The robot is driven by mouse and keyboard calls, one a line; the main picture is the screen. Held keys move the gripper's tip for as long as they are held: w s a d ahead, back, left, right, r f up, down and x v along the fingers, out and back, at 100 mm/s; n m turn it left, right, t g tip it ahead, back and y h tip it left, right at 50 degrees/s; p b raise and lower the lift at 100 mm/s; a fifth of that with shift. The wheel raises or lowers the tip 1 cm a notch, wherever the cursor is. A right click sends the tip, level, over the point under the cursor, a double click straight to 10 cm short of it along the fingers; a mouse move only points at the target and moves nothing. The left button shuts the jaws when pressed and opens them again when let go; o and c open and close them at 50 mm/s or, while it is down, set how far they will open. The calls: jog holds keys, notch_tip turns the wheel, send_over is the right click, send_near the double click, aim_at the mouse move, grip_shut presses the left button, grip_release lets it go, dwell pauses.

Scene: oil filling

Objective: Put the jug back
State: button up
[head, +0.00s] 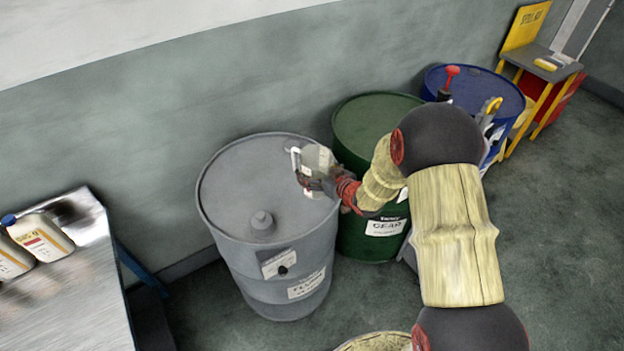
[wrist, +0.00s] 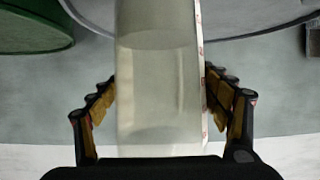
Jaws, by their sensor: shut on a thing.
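The jug (head: 317,160) is a pale, translucent container at the right part of the grey drum's top. It also fills the middle of the wrist view (wrist: 158,85), upright in that picture, with a red-marked strip along its right edge. My gripper (head: 312,183) is shut on the jug, with a finger on each side of it in the wrist view (wrist: 162,100). The jug's underside is hidden, so I cannot tell whether it touches the drum.
The grey drum (head: 240,190) stands below the jug, a green drum (head: 365,125) right of it, and a blue drum (head: 500,92) farther right. A metal table (head: 75,290) at left holds white bottles (head: 40,238) by its back edge; its front is bare. A yellow stand (head: 540,65) is at the far right.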

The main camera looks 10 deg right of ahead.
jog(key=shift+w+a+f, duration=0.3)
jog(key=shift+w+f, duration=0.2)
jog(key=shift+f, duration=0.05)
jog(key=shift+w+a+f+b, duration=0.1)
jog(key=shift+f+b, duration=0.1)
jog(key=shift+f, duration=0.65)
jog(key=shift+w+f+b, duration=0.1)
jog(key=shift+f+b, duration=0.05)
jog(key=shift+f, duration=0.7)
jog(key=shift+f, duration=0.2)
jog(key=o, duration=2)
jog(key=shift+o, duration=0.2)
